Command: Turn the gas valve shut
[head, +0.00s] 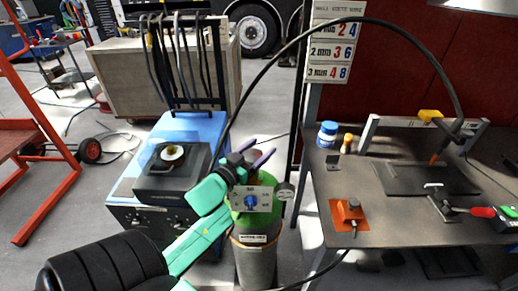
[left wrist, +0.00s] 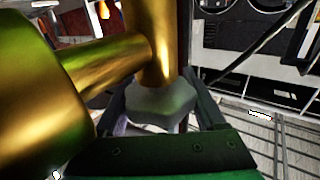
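A gas cylinder (head: 256,262) with a green shoulder and grey body stands upright left of the workbench. In the left wrist view, a grey lobed valve knob (left wrist: 160,103) on a brass valve body (left wrist: 151,45) lies between the dark fingers of my left gripper (left wrist: 157,108). The fingers flank the knob; whether they touch it is unclear. My arm partly hides the valve in the head view. My right gripper is not in view.
A blue welding machine (head: 205,128) stands close left of the cylinder. A black hose (head: 290,45) arches overhead. Open floor lies to the left.

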